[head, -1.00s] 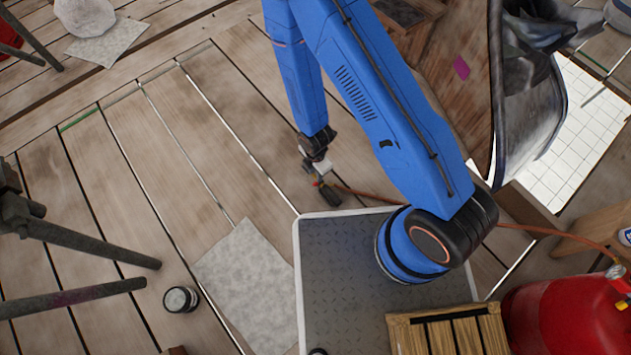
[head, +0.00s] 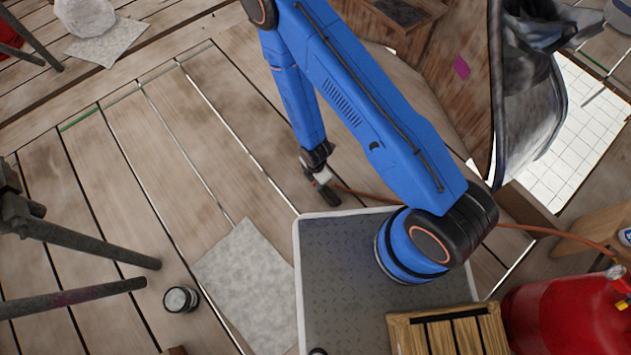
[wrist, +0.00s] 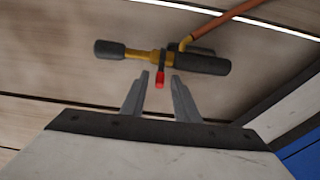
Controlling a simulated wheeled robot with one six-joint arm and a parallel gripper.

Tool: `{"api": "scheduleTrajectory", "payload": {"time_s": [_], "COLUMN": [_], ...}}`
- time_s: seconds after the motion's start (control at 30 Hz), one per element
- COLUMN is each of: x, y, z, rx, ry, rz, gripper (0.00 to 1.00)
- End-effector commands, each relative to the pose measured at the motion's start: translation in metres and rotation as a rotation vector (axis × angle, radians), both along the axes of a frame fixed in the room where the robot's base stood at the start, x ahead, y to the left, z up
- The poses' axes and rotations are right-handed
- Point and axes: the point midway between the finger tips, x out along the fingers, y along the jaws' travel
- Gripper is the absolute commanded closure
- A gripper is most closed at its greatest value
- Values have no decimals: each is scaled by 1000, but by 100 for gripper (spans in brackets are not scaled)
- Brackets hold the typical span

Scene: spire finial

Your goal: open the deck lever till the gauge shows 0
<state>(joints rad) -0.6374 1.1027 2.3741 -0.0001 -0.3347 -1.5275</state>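The deck lever is a short dark lever with a red tip (wrist: 159,80), on a brass fitting (wrist: 147,57) with black ends, lying on the planks. In the wrist view the lever's red tip is between my gripper's fingertips (wrist: 160,76), with a gap on either side. My gripper is open. In the head view my gripper (head: 322,175) is low over the deck at the fitting, whose black end (head: 330,196) shows just below it. The lever itself is hidden there. I cannot make out a gauge or its reading in either view.
An orange hose (head: 368,194) runs from the fitting across the deck and behind my arm. A small round can (head: 181,299), a grey sheet (head: 249,285), dark tube legs (head: 85,245), a wooden crate (head: 450,330) and a red tank (head: 568,315) stand around. The planks left of my gripper are clear.

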Motion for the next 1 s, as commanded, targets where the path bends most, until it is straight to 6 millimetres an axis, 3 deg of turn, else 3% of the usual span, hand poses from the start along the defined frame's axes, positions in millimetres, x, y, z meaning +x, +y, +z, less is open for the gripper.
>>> {"api": "scheduleTrajectory", "payload": {"time_s": [0.13,0.23,0.27,1.0], "x": [0,0,0,5], "y": [0,0,0,-7], "z": [0,0,0,3], "rx": [0,0,0,97], "ry": [0,0,0,64], "rz": [0,0,0,-2], "gripper": [74,98,100,100]}}
